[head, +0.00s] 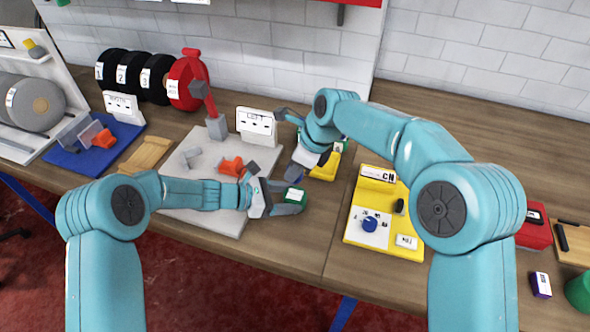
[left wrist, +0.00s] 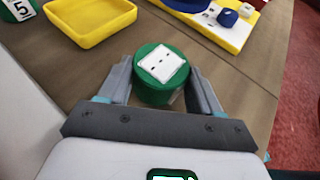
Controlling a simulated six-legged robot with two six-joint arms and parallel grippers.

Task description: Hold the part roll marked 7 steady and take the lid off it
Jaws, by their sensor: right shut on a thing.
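A green round roll (head: 294,195) stands on the wooden table with a white label on top. It also shows in the left wrist view (left wrist: 162,72); I cannot read a 7 on it. My left gripper (head: 282,198) is low at the roll, one finger on each side. In the left wrist view its fingers (left wrist: 162,82) straddle the roll without a clear squeeze. My right gripper (head: 294,172) hangs just behind and above the roll, pointing down. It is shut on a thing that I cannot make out. The roll's lid cannot be told apart from its body.
A yellow tray (head: 323,172) sits just behind the roll, with a roll marked 5 (left wrist: 18,10) beside it. A yellow board (head: 407,226) with a blue piece lies to the right. A grey plate (head: 188,192) with an orange clamp is left. Bare wood lies between roll and board.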

